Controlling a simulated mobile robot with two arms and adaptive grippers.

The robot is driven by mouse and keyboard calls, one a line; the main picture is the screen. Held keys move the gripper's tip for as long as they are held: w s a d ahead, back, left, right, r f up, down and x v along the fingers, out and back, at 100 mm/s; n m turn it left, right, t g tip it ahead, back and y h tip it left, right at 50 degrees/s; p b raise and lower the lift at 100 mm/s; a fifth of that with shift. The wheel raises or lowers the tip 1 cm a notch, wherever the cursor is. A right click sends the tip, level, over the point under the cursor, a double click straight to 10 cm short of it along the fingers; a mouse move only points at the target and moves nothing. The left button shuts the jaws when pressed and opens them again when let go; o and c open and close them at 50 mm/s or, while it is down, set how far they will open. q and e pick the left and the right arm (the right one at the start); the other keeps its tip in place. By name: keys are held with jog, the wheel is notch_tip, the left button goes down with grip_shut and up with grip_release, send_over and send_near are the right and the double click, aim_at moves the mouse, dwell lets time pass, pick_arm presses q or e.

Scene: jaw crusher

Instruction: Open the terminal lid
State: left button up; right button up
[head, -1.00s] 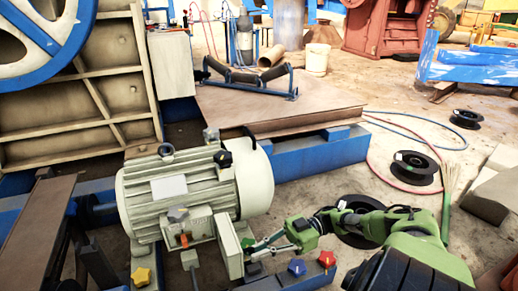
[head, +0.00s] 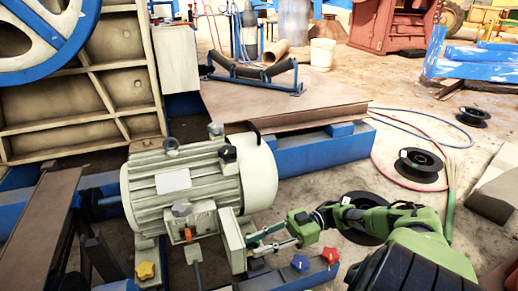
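A grey-white ribbed motor (head: 200,182) sits in the middle of the head view. On its near side is a small terminal box (head: 200,219) with an orange part at its front. A pale upright panel (head: 232,240), which looks like the terminal lid, stands at the box's right side. I cannot tell whether it is hinged open. My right gripper (head: 250,247) comes in from the right, its two fingers spread apart with their tips close to the panel's right edge. I cannot tell whether they touch it. My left gripper is not in view.
Yellow (head: 145,270), blue (head: 300,262) and red (head: 330,256) star knobs sit around the motor's base. A blue beam (head: 320,148) runs behind it. Cable spools (head: 418,164) and hoses lie on the floor at right, with free floor between them.

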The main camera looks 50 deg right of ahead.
jog(key=shift+s+d, duration=0.1)
jog(key=v, duration=0.7)
jog(key=shift+d, duration=0.15)
dwell(0.8)
